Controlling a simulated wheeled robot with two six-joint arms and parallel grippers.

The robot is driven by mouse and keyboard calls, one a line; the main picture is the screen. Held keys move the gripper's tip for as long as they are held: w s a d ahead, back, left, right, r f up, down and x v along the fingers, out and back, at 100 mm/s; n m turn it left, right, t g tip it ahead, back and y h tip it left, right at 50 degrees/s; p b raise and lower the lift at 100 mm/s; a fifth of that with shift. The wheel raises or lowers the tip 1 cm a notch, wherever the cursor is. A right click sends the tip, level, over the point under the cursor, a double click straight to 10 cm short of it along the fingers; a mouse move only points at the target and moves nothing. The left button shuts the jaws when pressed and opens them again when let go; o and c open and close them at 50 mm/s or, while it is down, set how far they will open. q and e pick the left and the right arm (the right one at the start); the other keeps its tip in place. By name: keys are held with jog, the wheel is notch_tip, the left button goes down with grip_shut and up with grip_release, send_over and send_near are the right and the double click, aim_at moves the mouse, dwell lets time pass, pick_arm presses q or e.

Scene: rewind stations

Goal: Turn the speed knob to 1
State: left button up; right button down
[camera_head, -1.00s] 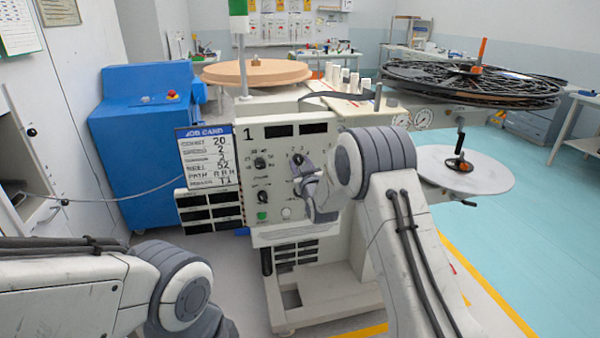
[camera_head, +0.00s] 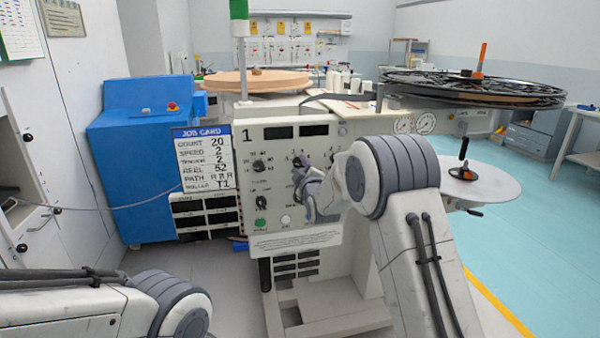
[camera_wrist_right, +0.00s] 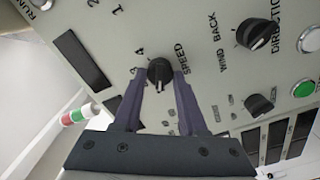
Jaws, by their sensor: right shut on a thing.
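The speed knob (camera_wrist_right: 160,73) is a black round knob on the beige control panel, with the word SPEED printed beside it in the right wrist view. My right gripper (camera_wrist_right: 160,82) has its two dark fingers on either side of this knob and is shut on it. In the head view the right arm comes in from the right and its gripper (camera_head: 308,185) covers part of the panel around the knob. I cannot make out which number the knob points to. My left gripper is out of view; only my left arm shows at the lower left.
The panel (camera_head: 290,241) carries other knobs (camera_wrist_right: 257,33), a green button (camera_head: 260,223) and two dark displays. A job card (camera_head: 203,160) hangs at its left. A blue cabinet (camera_head: 150,150) stands further left. A large black reel (camera_head: 470,84) is behind at right.

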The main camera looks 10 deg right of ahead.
jog(key=shift+n, duration=0.5)
jog(key=shift+c, duration=2.2)
grip_release()
jog(key=s+b, duration=0.1)
jog(key=s, duration=0.9)
jog(key=shift+s+d, duration=0.15)
jog(key=shift+s, duration=0.1)
